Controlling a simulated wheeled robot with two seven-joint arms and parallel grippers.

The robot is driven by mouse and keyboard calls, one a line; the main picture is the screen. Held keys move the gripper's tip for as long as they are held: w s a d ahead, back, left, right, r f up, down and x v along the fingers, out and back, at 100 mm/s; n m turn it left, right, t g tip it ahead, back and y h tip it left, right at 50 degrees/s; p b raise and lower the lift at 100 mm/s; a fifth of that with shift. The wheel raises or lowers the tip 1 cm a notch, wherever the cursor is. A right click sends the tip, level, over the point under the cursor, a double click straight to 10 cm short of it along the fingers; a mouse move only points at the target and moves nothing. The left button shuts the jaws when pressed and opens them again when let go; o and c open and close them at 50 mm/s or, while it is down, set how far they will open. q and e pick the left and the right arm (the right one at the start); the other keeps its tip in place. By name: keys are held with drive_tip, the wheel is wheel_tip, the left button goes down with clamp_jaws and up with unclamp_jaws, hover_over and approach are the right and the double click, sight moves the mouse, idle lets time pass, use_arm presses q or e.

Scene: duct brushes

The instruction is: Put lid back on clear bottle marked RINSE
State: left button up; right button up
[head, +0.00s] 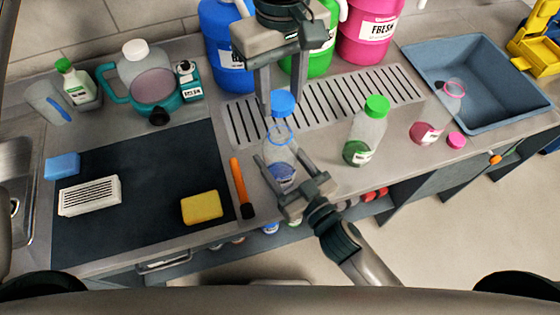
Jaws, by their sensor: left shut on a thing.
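A clear bottle (282,150) with blue liquid and a blue neck ring stands upright and uncapped near the counter's front edge. Its label is too small or covered to read. My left gripper (281,92), at the top centre, is shut on a blue lid (284,105), which appears just above the bottle's mouth; I cannot tell whether they touch. My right gripper (281,161) reaches in from the lower right with a finger on each side of the bottle. I cannot tell whether these fingers press on it.
A green-capped bottle (366,133) stands to the right. An open pink bottle (440,112) has a pink lid (457,140) beside it. An orange-handled brush (238,180) lies left of the blue bottle. Large jugs (226,50) stand behind the slotted drain (240,125). A sink (480,85) is at right.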

use_arm(q)
hover_over(281, 123)
drive_tip(key=s, duration=0.2)
drive_tip(key=shift+s+f, duration=0.1)
drive_tip(key=shift+f, duration=2.4)
drive_tip(key=shift+f, duration=0.1)
drive_tip(key=shift+f, duration=0.75)
drive_tip(key=shift+f, duration=0.55)
